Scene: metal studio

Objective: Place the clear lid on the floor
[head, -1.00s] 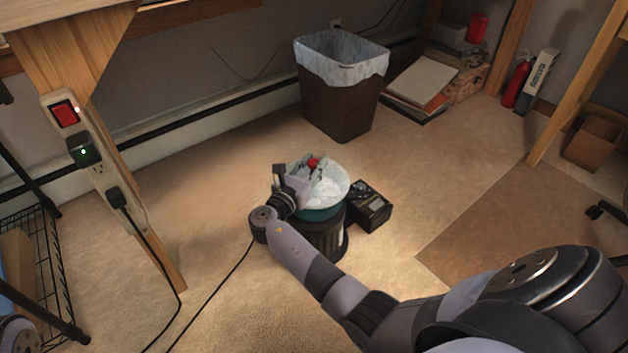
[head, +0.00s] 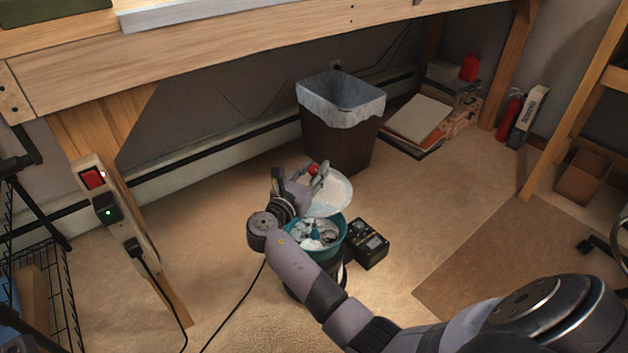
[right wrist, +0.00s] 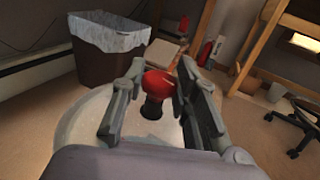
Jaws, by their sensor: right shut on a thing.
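The clear lid (head: 331,190) is a round, see-through disc with a red knob (head: 313,169). My right gripper (head: 316,177) is shut on the lid's knob and holds the lid up, tilted, above the far side of a round teal-rimmed container (head: 343,240). In the right wrist view the red knob (right wrist: 158,83) sits between the two fingers (right wrist: 155,95), with the pale lid (right wrist: 85,122) below. The carpeted floor (head: 225,225) shows around the container. My left gripper is not in view.
The uncovered container shows white and teal contents. A black box-shaped device (head: 368,243) stands right beside it. A lined waste bin (head: 338,140) stands behind. A power-strip post (head: 150,260) and black cord are at left. Open carpet lies right of the device.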

